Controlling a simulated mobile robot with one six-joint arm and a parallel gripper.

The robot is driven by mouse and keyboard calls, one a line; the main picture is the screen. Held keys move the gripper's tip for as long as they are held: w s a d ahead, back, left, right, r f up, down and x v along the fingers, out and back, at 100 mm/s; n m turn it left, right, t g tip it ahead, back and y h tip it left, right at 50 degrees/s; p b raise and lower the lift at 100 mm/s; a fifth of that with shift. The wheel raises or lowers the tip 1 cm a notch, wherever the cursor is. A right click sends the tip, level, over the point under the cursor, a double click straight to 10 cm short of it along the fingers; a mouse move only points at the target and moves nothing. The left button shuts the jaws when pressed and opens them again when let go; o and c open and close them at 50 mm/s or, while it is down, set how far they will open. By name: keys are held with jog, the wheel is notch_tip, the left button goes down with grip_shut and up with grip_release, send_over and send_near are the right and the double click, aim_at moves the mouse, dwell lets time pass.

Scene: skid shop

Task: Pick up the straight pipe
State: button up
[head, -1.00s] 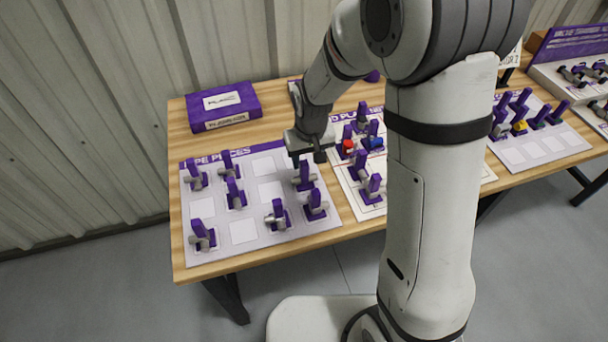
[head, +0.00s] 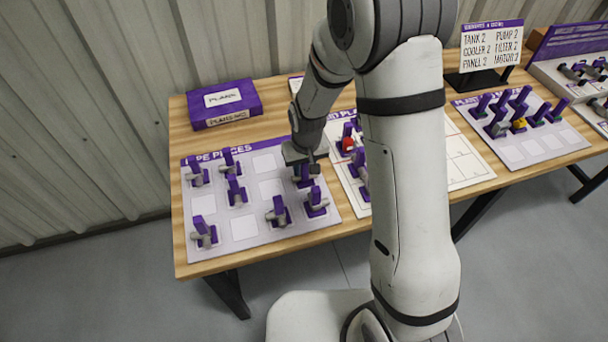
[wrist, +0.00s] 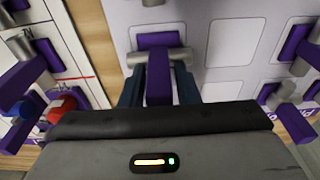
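The straight pipe is a short grey cylinder on a purple base with an upright purple post. In the wrist view the straight pipe (wrist: 140,57) lies crosswise at the top middle, still on the board. My gripper (wrist: 159,84) has its two dark blue fingers spread, one on each side of the purple post, with a narrow gap on the left. In the head view my gripper (head: 306,168) is low over the same piece (head: 304,182), at the right side of the pipe pieces board, and partly hides it.
The pipe pieces board (head: 245,229) holds several other pieces with purple posts and some bare squares. A second board with red and blue parts (head: 347,146) stands close on the right, partly behind my arm. A purple box (head: 223,105) lies at the back left.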

grip_shut()
jog(key=shift+r, duration=0.15)
